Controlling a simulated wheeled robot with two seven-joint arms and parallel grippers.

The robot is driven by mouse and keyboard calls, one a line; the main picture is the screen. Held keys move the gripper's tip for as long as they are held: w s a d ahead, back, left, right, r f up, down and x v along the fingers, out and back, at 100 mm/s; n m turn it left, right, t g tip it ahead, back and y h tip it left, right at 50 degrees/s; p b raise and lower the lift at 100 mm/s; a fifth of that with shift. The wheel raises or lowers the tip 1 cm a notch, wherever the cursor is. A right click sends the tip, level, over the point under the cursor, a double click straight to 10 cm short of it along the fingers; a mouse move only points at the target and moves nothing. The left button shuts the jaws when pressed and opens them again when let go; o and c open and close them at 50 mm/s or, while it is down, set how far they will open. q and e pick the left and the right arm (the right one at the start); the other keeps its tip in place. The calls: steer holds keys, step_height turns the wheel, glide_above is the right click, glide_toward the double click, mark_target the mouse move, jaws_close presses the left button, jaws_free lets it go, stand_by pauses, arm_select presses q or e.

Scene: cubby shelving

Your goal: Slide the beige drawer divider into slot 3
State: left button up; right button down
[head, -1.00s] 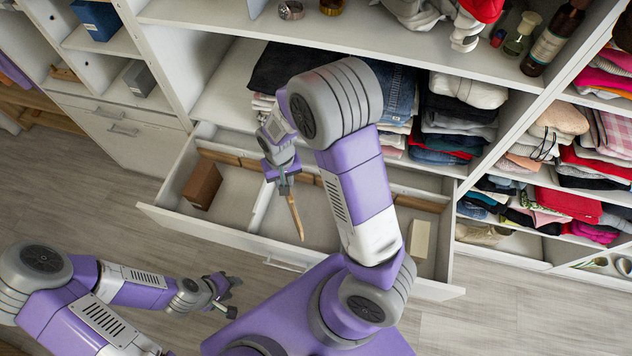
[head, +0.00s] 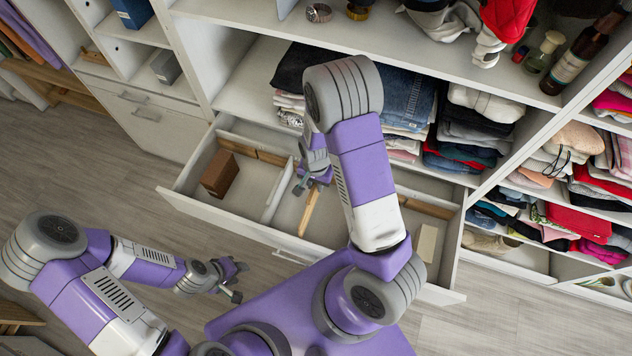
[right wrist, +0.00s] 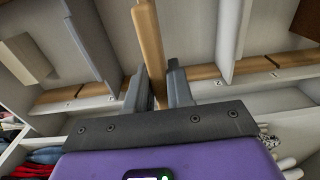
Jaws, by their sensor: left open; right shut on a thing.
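The beige divider (head: 308,211), a thin wooden-looking strip, is held by my right gripper (head: 314,184) over the middle of the open drawer (head: 232,223). In the right wrist view the divider (right wrist: 150,45) stands between the two fingers of my right gripper (right wrist: 158,88), which are shut on it. Its far end runs out of the top of that view. I cannot tell whether its lower edge touches the drawer floor. My left gripper (head: 234,281) is open and empty, in front of the drawer at the left.
White partitions stand in the drawer, one left of the divider (head: 273,192). A brown box (head: 220,173) lies in the left compartment and a cream block (head: 427,243) at the right. Wooden strips (head: 240,148) line the drawer's back. Folded clothes (head: 405,100) fill the shelf above.

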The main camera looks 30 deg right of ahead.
steer(key=shift+f+b, duration=2.2)
steer(key=shift+f, duration=0.65)
step_height(320, 180, down, 8)
steer(key=b, duration=0.6)
stand_by(2.2)
steer(key=c, duration=0.9)
jaws_free()
step_height(320, 180, up, 8)
steer(key=p, duration=0.3)
steer(key=shift+f, duration=0.25)
